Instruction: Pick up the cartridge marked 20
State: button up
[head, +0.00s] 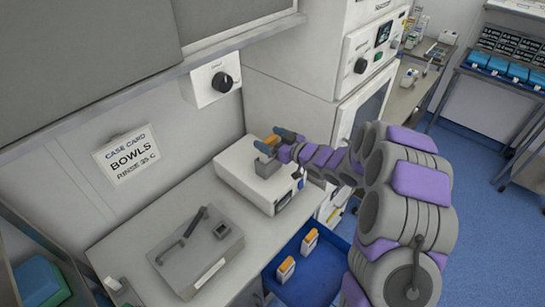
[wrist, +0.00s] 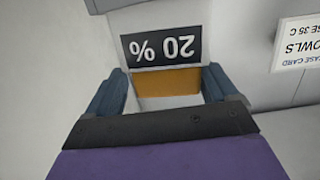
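My gripper (head: 278,143) is over the white device on the counter, with an orange-topped block (head: 272,139) at its fingertips. In the wrist view the orange part (wrist: 168,83) lies between the two blue-grey fingers of my gripper (wrist: 166,88), with narrow pale gaps at its sides. The fingers look apart and not pressed on it. A black label reading "20 %" (wrist: 162,48) shows upside down just beyond the orange part. I cannot tell whether the label is on the cartridge or on something behind it. The block's lower part is hidden.
The white device (head: 248,186) stands against the wall. A blue drawer (head: 323,280) holds orange-topped white cartridges (head: 286,268). A grey box with a handle (head: 198,252) is on the counter at left. A case card (head: 128,158) hangs on the wall.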

jog(key=shift+c, duration=0.6)
jog(key=a, duration=0.3)
jog(key=shift+f, duration=0.2)
jog(key=c, duration=0.5)
jog(key=shift+a, duration=0.1)
jog(key=shift+c, duration=0.5)
jog(key=shift+d+f, duration=0.1)
jog(key=shift+d, duration=0.15)
jog(key=c, duration=0.3)
jog(key=shift+d, duration=0.3)
jog(key=shift+c, duration=1)
